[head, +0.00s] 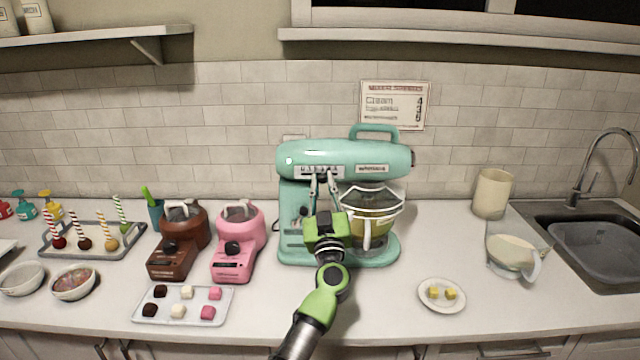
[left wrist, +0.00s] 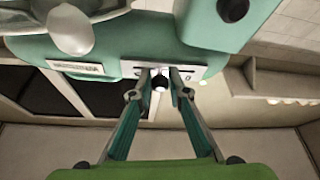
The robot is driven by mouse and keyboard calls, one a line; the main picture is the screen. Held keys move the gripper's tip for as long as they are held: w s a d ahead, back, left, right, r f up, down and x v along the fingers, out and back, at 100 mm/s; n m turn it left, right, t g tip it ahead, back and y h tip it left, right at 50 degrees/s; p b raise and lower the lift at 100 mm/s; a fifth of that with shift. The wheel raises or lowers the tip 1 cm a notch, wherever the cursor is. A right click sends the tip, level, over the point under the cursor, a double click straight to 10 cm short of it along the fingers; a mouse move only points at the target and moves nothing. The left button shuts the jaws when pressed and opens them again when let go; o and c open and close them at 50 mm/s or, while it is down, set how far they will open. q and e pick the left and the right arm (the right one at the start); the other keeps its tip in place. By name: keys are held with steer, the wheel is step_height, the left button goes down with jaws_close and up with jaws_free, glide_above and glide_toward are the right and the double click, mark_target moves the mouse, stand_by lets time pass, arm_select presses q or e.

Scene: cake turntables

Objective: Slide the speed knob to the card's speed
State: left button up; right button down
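The teal stand mixer (head: 372,158) stands at the back of the counter with its glass bowl (head: 378,212) under the head. The speed scale (head: 303,171) is a pale strip on the mixer head, its marks too small to read. The card (head: 394,104) hangs on the tiles, headed with mixer speeds; "Cream" is legible, the numbers are blurred. My left gripper (head: 323,178) is at the scale, fingers partly apart. In the left wrist view a small dark knob (left wrist: 160,82) shows between the fingertips, with narrow gaps beside it. The right gripper is out of view.
Brown (head: 178,240) and pink (head: 238,242) melting pots and a tray of cubes (head: 226,293) stand left of my left arm. A small plate (head: 442,305), a glass jug (head: 512,257) and the sink (head: 597,245) are to the right. The counter between plate and mixer is clear.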

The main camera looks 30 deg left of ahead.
arm_select(q)
steer(key=shift+o, duration=1.2)
steer(key=shift+s+a, duration=0.1)
steer(key=shift+f, duration=0.1)
steer(key=v, duration=1.2)
